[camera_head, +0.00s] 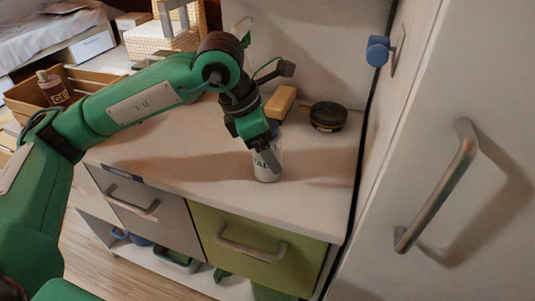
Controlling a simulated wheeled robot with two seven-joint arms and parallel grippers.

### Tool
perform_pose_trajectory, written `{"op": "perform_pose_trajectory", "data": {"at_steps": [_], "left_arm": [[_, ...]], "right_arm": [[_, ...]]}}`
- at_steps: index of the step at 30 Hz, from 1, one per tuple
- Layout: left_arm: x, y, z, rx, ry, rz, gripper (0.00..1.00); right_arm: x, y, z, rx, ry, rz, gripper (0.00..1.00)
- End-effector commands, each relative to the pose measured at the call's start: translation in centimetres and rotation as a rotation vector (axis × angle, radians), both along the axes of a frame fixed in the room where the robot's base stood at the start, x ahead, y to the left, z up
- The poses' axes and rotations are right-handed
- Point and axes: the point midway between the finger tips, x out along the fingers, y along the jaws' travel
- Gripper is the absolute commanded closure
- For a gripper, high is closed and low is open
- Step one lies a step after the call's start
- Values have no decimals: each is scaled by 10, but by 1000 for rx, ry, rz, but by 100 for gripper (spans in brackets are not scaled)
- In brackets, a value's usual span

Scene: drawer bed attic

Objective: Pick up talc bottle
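The talc bottle (267,171) is white with dark lettering and stands upright on the light dresser top, near its front edge. My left gripper (267,152) reaches down over the bottle's upper part from above. Its fingers overlap the bottle and hide its top. Whether they are closed on it or only around or in front of it cannot be told. My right gripper is not in view.
A tan block (281,102) and a dark round tin (328,116) lie behind the bottle. A cabinet door with a metal handle (440,185) stands close on the right. A dark bottle (53,89) sits in a wooden box at left. The dresser top left of the bottle is clear.

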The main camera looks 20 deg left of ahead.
Motion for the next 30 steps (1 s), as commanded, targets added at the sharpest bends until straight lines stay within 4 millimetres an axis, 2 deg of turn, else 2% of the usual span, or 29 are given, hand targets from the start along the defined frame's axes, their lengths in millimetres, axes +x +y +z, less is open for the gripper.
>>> {"op": "perform_pose_trajectory", "data": {"at_steps": [3,4,9,11,12,23,26,30], "left_arm": [[0,0,1,-1,0,0,23],[0,0,1,-1,0,0,26],[0,0,1,-1,0,0,60],[0,0,1,-1,0,0,72],[0,0,1,0,-1,0,74],[1,0,9,-2,-3,0,74],[1,-1,19,-3,-4,0,74],[1,-1,46,-3,-6,-1,74]], "right_arm": [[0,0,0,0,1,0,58],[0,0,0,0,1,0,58],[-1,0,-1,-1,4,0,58],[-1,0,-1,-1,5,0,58],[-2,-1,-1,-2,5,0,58],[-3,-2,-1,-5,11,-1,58],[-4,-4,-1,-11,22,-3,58],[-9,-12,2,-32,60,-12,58]]}}
